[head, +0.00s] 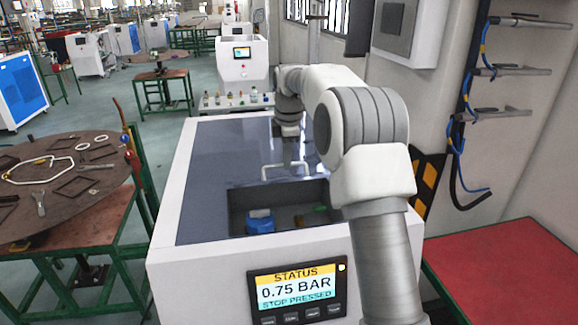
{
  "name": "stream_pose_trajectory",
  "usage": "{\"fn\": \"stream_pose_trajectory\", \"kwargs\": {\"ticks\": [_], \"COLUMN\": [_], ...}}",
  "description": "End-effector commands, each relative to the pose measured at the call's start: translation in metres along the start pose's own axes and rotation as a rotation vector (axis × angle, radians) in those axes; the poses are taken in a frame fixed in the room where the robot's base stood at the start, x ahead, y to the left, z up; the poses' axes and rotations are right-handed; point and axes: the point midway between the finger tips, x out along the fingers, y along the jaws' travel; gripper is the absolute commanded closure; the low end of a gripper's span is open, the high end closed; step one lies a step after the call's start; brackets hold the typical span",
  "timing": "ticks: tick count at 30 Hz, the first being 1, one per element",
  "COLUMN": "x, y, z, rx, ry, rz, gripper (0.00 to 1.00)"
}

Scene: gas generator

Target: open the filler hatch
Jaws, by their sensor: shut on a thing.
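The gas generator is a white cabinet (190,262) with a dark glossy top. A rectangular opening (238,207) shows in the top, near the front. The filler hatch (244,178) appears to be the dark panel behind this opening, with a pale bar handle (264,172) near its front edge. The fingertips are small and partly unclear. Inside the opening sit a blue cap (261,220) and small green and yellow parts. My arm hides the right side of the opening.
A status screen (296,287) on the cabinet front reads 0.75 BAR, STOP PRESSED. A round table (70,190) with tools stands left, a red table (510,275) right. A wall with pipes and a grey box (408,28) is close on the right.

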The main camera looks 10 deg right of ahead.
Motion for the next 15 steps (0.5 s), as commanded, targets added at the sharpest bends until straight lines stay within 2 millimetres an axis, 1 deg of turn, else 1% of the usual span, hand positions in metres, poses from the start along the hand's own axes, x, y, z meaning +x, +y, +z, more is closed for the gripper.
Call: {"fn": "stream_pose_trajectory", "kwargs": {"ticks": [1, 3, 15], "x": [0.002, 0.0, -0.011], "y": [0.008, 0.013, 0.039], "z": [0.0, 0.0, 0.0], "rx": [-0.001, -0.001, -0.001], "ry": [0.0, 0.0, 0.0], "rz": [0.01, 0.009, 0.006], "gripper": [1.0, 1.0, 1.0]}}
